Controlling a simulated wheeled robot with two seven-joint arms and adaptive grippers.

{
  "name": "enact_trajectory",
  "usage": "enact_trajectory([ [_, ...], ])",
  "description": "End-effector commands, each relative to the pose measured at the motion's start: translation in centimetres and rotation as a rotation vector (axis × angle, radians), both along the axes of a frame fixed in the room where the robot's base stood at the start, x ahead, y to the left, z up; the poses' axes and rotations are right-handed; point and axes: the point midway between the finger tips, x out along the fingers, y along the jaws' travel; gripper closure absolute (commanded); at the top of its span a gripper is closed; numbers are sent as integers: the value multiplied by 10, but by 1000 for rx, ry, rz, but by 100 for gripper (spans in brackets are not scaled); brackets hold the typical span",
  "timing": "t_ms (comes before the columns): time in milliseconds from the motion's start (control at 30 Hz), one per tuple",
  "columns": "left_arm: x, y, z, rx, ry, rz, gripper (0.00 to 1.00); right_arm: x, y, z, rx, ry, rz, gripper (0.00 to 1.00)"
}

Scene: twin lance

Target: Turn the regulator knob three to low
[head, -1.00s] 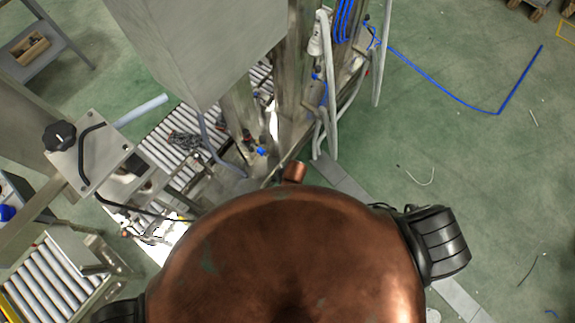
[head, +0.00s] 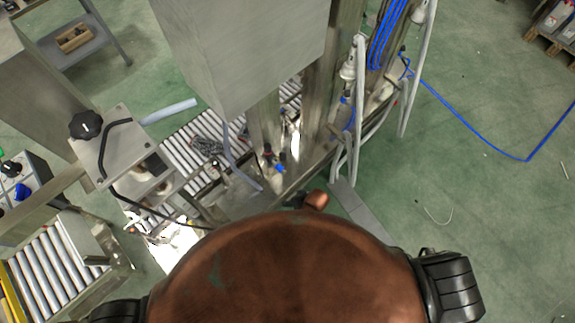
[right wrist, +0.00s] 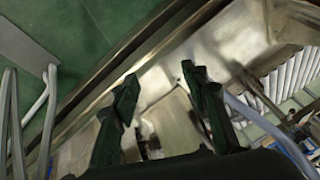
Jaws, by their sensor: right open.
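A black round knob (head: 85,124) with a pale mark sits on a metal plate at the left in the head view. A small control panel (head: 38,183) at the left edge carries a black knob (head: 12,168) and a blue knob (head: 22,191). Small red (head: 268,152) and blue (head: 281,168) fittings sit low between the metal columns. I cannot tell which of these, if any, is regulator knob three, or its setting. My right gripper (right wrist: 158,73) is open, its dark fingers apart over blurred metal machinery, with no knob clearly between them. My left gripper is not in view.
A large grey metal cabinet (head: 240,50) and steel columns stand ahead. Roller conveyors (head: 45,275) lie at the left and beneath the machine. Grey hoses hang at the columns' right, and a blue cable (head: 470,125) runs over the open green floor (head: 490,210).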

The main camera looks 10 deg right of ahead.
Motion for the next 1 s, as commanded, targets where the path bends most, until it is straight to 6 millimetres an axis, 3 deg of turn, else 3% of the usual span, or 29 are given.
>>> enact_trajectory([
  [100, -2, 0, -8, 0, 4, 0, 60, 6, 61, 26, 201, -147, 165, 59],
  [200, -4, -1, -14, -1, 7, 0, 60, 17, 104, 66, 359, -339, 262, 59],
  [300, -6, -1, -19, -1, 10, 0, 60, 31, 130, 111, 462, -558, 294, 59],
  [367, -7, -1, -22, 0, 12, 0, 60, 40, 136, 138, 495, -692, 282, 59],
  [500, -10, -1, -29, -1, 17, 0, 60, 63, 127, 191, 477, -973, 178, 59],
  [600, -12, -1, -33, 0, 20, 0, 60, 75, 107, 212, 390, -1106, 71, 59],
  [800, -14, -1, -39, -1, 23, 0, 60, 85, 67, 221, 186, -1190, -86, 59],
  [1000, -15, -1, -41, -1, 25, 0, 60, 90, 55, 218, 106, -1190, -124, 59],
])
